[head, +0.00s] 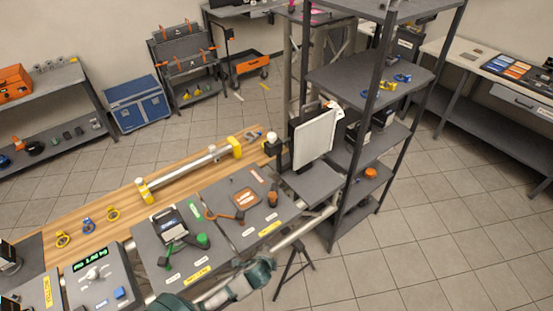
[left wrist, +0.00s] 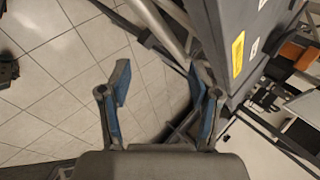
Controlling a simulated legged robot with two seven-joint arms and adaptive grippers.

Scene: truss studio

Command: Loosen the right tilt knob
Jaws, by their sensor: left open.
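A white flat panel (head: 313,137) in a dark frame stands upright at the far right end of the bench, beside the shelf rack. I cannot make out a right tilt knob on it for certain. A dark block with a pale round top (head: 271,143) sits just left of the panel. My left arm reaches in low at the front of the bench, well short of the panel. My left gripper (left wrist: 158,88) is open and empty in the left wrist view, with floor between its fingers. My right gripper is in neither view.
A dark shelf rack (head: 387,75) stands close right of the panel. The bench's grey boards (head: 222,222) carry tools and a green-handled item. A silver tube (head: 303,231) runs along the bench front, and a black tripod (head: 294,268) stands below. Floor at the right is clear.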

